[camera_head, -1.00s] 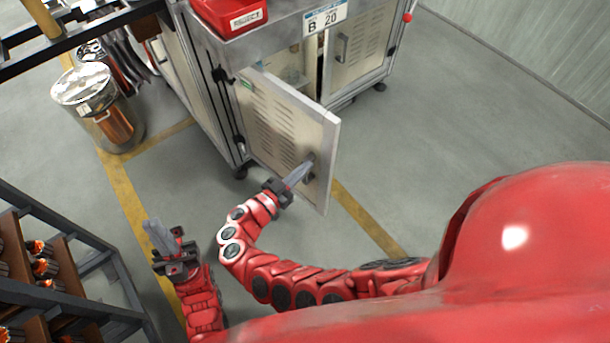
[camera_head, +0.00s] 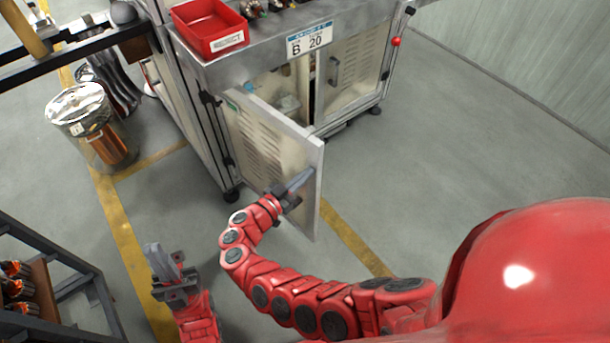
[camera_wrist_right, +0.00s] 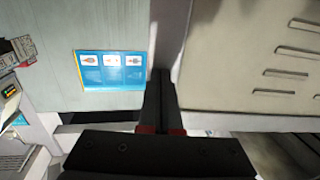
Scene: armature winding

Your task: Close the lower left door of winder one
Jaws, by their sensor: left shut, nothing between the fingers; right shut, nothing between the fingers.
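The lower left door (camera_head: 262,146) of the grey winder cabinet (camera_head: 221,69) is a vented cream panel. It stands open, swung out from its left hinges. My right gripper (camera_head: 299,184) is shut with its fingertips at the door's outer face near the free edge; I cannot tell whether they touch. In the right wrist view its shut fingers (camera_wrist_right: 160,100) point at a pale edge, with a vented panel (camera_wrist_right: 240,60) to the right. My left gripper (camera_head: 160,262) is shut and empty over the floor at lower left, away from the door.
The lower right door (camera_head: 350,70) is closed. A clear drum (camera_head: 98,138) stands left. A dark rack (camera_head: 65,275) is at lower left. The floor right of the cabinet is clear.

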